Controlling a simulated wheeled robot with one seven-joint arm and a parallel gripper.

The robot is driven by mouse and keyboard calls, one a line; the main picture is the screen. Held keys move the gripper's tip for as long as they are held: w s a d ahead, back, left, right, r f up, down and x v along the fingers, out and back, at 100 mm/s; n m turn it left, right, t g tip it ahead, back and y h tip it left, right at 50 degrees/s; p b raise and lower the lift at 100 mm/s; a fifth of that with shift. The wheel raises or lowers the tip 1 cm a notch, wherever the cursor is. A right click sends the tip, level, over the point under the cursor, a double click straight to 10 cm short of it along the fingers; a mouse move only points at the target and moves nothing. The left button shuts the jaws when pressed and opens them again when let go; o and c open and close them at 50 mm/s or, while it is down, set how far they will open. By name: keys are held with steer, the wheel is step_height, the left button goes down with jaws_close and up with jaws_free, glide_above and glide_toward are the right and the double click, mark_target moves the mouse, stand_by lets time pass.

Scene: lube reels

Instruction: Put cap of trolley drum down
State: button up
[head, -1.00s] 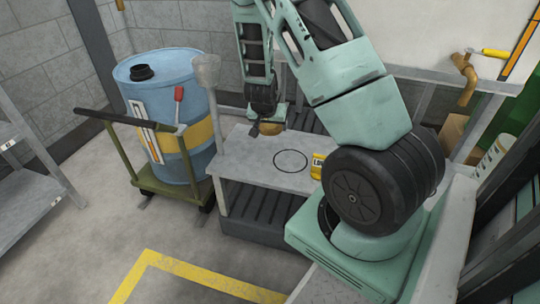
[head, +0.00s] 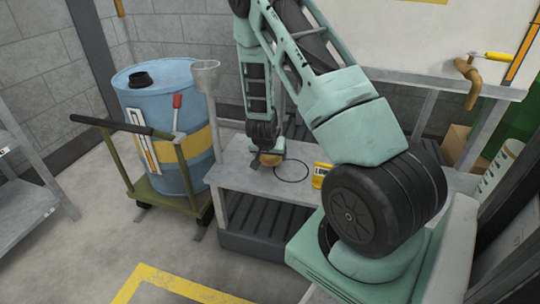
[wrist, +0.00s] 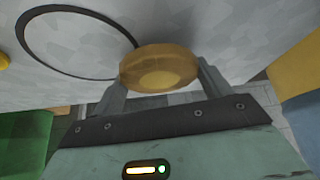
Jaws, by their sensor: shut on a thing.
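The cap (head: 270,159) is a round brass-coloured disc held in my gripper (head: 268,154). It also shows in the wrist view (wrist: 160,68), between the two grey fingers of my gripper (wrist: 162,84). The cap is low over the grey bench top (head: 237,170), just left of a black circle outline (head: 291,180). I cannot tell whether it touches the bench. The blue trolley drum (head: 165,90) stands upright to the left on its green trolley, with a yellow band and a black opening fitting (head: 140,80) on top.
A yellow can (head: 321,175) stands on the bench right of the circle. A grey funnel (head: 205,76) rises at the bench's left end, between bench and drum. A grey shelf (head: 35,190) is at far left. The bench inside the circle looks clear.

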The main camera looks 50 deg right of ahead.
steer(key=shift+f, duration=0.45)
steer(key=o, duration=1)
steer(key=shift+w+a, duration=0.1)
